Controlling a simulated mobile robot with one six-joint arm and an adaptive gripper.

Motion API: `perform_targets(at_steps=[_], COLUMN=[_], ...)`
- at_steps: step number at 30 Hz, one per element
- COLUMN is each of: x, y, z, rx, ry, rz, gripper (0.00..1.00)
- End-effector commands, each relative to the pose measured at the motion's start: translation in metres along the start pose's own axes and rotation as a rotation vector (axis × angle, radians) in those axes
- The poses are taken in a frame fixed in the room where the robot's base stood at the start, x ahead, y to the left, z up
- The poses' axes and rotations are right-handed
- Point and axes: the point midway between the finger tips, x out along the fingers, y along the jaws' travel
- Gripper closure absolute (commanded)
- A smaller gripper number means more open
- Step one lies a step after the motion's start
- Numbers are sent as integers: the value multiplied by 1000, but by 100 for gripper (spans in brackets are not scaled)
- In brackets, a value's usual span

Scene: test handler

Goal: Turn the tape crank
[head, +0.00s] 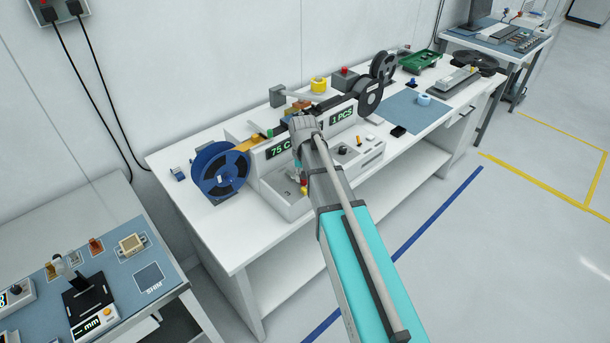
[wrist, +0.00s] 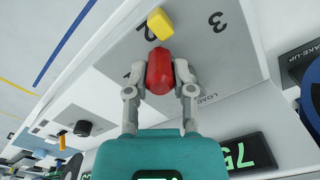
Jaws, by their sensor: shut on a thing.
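The test handler (head: 280,203) is a light grey machine on the white bench, with green displays reading "75 C" and "1 PCS". In the wrist view, my gripper (wrist: 160,68) is shut on a red rounded knob (wrist: 159,76), one finger on each side. I take this knob for the crank's handle. A yellow piece (wrist: 160,23) sits just past the knob, over a grey panel (wrist: 216,62) marked with numbers and "LOAD". In the head view the red knob (head: 304,183) shows small beside my arm; my fingers are mostly hidden there. The crank's arm is hidden.
A blue tape reel (head: 214,170) stands at the handler's left, and a dark reel (head: 369,98) at its right. A blue mat (head: 418,113) lies farther right. A side table (head: 118,275) with small parts stands front left.

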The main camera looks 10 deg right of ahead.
Motion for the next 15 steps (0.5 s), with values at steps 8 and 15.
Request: perform_targets(at_steps=[8, 15], x=[0, 0], y=[-2, -2], z=[2, 2], rx=[47, 47], ry=[-1, -2], rz=[-1, -1], gripper=[100, 100])
